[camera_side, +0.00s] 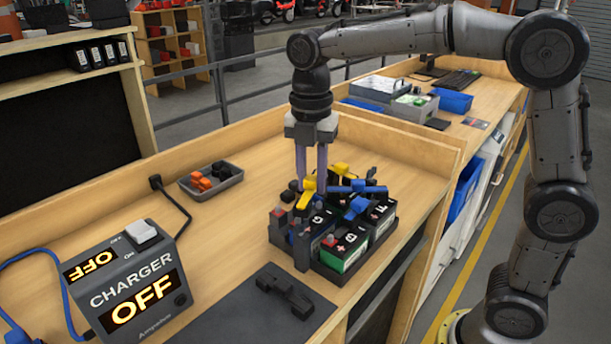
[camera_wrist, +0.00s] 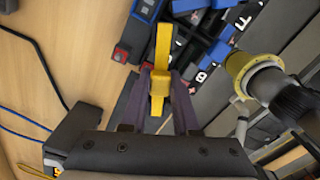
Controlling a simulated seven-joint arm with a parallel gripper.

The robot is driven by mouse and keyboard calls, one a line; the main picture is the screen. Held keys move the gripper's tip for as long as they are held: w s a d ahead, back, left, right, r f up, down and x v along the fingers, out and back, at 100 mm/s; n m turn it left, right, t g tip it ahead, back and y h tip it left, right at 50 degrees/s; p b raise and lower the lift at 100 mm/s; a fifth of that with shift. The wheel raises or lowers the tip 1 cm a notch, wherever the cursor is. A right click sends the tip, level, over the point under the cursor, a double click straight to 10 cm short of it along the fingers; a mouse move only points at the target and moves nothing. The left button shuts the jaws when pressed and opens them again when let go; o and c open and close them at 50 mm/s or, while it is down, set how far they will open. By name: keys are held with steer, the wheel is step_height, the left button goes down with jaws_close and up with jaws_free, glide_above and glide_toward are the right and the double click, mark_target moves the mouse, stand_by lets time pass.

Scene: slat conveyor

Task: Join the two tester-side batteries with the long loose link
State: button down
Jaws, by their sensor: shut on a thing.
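My gripper (camera_side: 311,188) points down over the battery group and is shut on a yellow link (camera_side: 306,198). The wrist view shows this link as a long yellow bar (camera_wrist: 163,45) with its raised middle between the purple fingers (camera_wrist: 160,78). Whether the bar touches the terminals below cannot be told. Several black and green batteries (camera_side: 342,250) stand close together in a dark tray (camera_side: 388,240). Blue links (camera_side: 357,206) lie across their tops, and another yellow piece (camera_side: 341,169) shows behind the fingers. Some terminals are hidden by links and fingers.
A charger (camera_side: 135,285) reading OFF stands at the front left. A small grey tray (camera_side: 228,181) holds orange and dark pieces. A dark mat (camera_side: 240,325) with a black holder (camera_side: 285,288) lies in front of the batteries. Bare wood is free between charger and batteries.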

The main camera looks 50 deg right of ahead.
steer(key=n, duration=0.1)
steer(key=s+n, duration=0.1)
steer(key=n, duration=0.2)
steer(key=shift+s+d+r, duration=0.15)
steer(key=shift+s+r, duration=0.1)
steer(key=shift+r, duration=0.05)
steer(key=shift+s+d+f+n, duration=0.1)
steer(key=shift+s+f+n, duration=0.15)
steer(key=shift+f, duration=0.35)
steer(key=shift+s+f+n, duration=0.15)
steer(key=shift+f+n, duration=0.05)
steer(key=shift+f, duration=0.4)
steer(key=shift+s+d+f+n, duration=0.1)
steer(key=shift+s+f+n, duration=0.15)
steer(key=shift+f, duration=0.35)
steer(key=shift+f, duration=1.15)
steer(key=c, duration=0.6)
jaws_free()
steer(key=shift+r, duration=6.95)
